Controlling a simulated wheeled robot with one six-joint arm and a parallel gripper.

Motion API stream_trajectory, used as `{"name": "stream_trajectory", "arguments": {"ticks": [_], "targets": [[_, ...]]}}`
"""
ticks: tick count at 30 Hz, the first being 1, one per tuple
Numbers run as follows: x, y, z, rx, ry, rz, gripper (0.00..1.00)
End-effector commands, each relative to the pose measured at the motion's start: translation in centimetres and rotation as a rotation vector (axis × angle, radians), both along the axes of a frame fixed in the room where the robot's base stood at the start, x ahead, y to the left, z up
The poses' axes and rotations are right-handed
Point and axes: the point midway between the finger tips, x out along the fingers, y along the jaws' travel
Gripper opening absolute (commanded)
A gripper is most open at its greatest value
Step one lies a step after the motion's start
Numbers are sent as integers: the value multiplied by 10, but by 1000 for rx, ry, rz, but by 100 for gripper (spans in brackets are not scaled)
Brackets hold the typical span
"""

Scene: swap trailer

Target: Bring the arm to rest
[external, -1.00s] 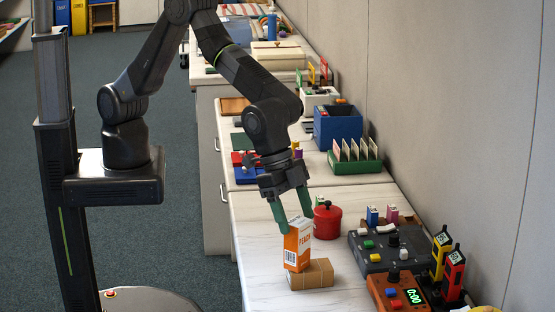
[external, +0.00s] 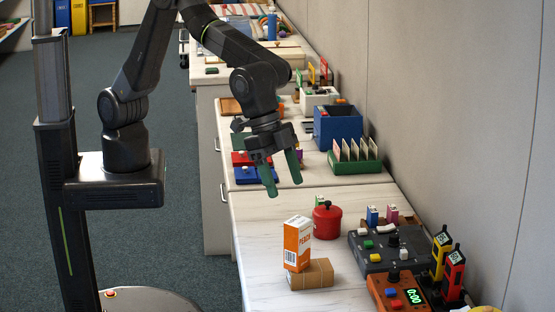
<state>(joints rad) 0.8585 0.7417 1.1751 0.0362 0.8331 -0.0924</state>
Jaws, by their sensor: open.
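My gripper (external: 286,188) has two green fingers, spread apart and empty. It hangs in the air over the counter, above and behind an orange and white carton (external: 297,244). The carton stands upright against or on a brown cardboard box (external: 318,274); the exact contact is hard to tell. The gripper is clear of both. My arm reaches over the counter from the left, bent at the elbow.
A red lidded pot (external: 327,221) stands right of the carton. A grey control box (external: 388,249) and an orange timer box (external: 398,291) are at the right. A green card rack (external: 354,160) and a blue bin (external: 337,126) stand behind. The white counter's front left (external: 255,225) is bare.

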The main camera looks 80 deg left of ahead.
Motion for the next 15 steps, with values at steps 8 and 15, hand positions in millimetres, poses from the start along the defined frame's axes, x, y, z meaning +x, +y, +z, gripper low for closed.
{"name": "stream_trajectory", "arguments": {"ticks": [8,15], "targets": [[10,-9,-32,2,2,0,67],[21,-21,-70,1,1,0,67]]}}
